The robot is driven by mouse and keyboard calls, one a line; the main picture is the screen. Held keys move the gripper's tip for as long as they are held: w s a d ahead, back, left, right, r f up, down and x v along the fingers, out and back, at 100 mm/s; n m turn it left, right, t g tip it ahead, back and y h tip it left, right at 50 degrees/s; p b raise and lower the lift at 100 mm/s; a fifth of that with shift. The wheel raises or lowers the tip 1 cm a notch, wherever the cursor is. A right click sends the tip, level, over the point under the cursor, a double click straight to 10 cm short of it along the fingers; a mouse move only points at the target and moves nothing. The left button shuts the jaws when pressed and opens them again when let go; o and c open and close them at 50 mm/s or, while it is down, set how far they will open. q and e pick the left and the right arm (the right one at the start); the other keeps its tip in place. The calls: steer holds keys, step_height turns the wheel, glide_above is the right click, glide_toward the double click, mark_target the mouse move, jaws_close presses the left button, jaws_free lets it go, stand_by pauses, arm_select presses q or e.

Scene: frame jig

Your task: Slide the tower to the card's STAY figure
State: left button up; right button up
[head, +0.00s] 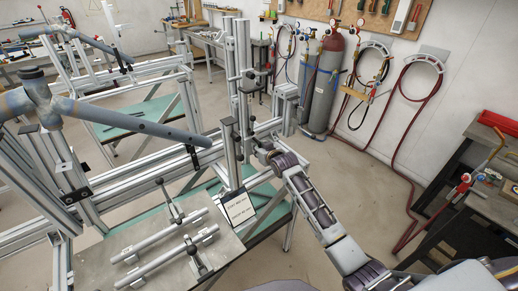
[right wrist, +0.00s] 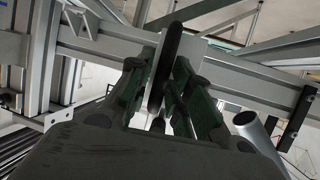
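The tower (head: 244,75) is an upright of silver aluminium profile standing on the jig's long horizontal rail (head: 140,178). A small white card (head: 238,207) with dark print stands at the front edge below it; its figures are too small to read. My right gripper (head: 259,146) is at the tower's right side, low near the rail, its fingers partly hidden in the head view. In the right wrist view its two green-grey fingers (right wrist: 166,75) stand close on both sides of a black lever handle (right wrist: 168,60) and appear closed on it. My left gripper is out of view.
Blue-grey frame tubes (head: 140,124) are clamped at the left of the jig. A plate with two silver bars and clamps (head: 165,250) lies in front. Gas cylinders (head: 325,85) stand behind, and a dark bench (head: 480,190) is at right. The floor between is clear.

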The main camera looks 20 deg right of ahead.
jaws_close()
steer(key=shift+d, duration=0.1)
steer(key=shift+w+d+p, duration=0.2)
steer(key=shift+d, duration=0.3)
steer(key=shift+w+d+p, duration=0.2)
steer(key=shift+d, duration=0.25)
jaws_free()
steer(key=shift+s, duration=0.15)
steer(key=v, duration=1.1)
steer(key=shift+s, duration=0.4)
